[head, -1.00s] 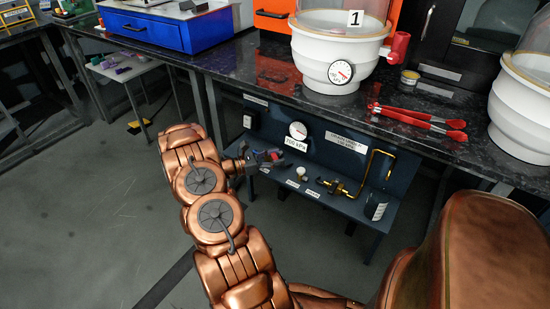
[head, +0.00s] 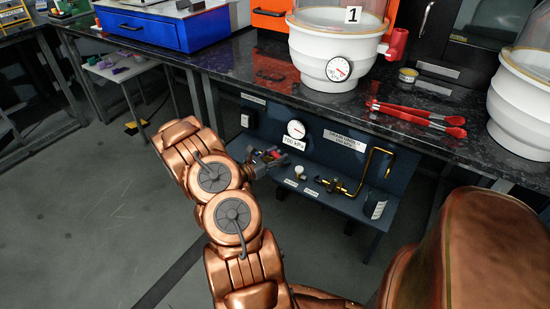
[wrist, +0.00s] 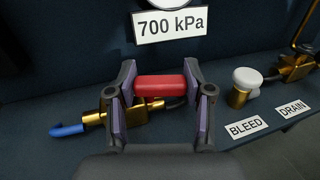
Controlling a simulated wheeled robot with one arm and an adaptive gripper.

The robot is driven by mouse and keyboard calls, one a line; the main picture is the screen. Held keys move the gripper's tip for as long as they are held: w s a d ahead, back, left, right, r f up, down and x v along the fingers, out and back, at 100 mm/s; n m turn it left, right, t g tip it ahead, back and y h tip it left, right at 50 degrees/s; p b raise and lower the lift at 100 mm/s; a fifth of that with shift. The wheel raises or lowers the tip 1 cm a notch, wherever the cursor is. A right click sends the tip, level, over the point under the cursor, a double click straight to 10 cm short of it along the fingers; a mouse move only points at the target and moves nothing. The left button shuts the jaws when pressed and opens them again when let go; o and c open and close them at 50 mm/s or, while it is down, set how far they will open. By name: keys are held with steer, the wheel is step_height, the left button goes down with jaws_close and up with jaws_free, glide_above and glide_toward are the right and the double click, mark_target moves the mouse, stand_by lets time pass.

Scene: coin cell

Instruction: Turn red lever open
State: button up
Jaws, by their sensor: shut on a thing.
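The red lever (wrist: 159,86) shows in the wrist view between the two purple-padded fingers of my gripper (wrist: 159,101), which are shut on it. It lies crosswise above a brass valve (wrist: 150,110), part of which the fingers and lever hide. In the head view my gripper (head: 268,160) is at the valve on the dark panel below the bench, and the lever is too small there to make out well. I cannot tell the valve's state from the lever's position.
A 700 kPa label (wrist: 170,26) is above the lever. A white-capped bleed knob (wrist: 246,80) and a brass drain valve (wrist: 295,65) are to the right. The black bench (head: 300,120) overhangs the panel.

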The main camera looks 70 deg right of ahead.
steer(key=shift+s+d+n+t+h+b, duration=0.15)
steer(key=shift+d+n+t+h+b, duration=0.2)
steer(key=shift+n+t+b, duration=0.5)
steer(key=shift+s+d+n+t+h+b, duration=0.2)
steer(key=shift+n+t+h, duration=0.3)
steer(key=shift+t, duration=0.65)
steer(key=shift+w+n+t, duration=0.15)
steer(key=shift+n+t, duration=0.2)
steer(key=shift+t, duration=0.15)
steer(key=o, duration=1.2)
steer(key=shift+w+a, duration=0.4)
steer(key=shift+a, duration=1.55)
steer(key=shift+w+a, duration=0.4)
steer(key=shift+a, duration=1.55)
steer(key=shift+w+a, duration=0.4)
steer(key=shift+a, duration=1.55)
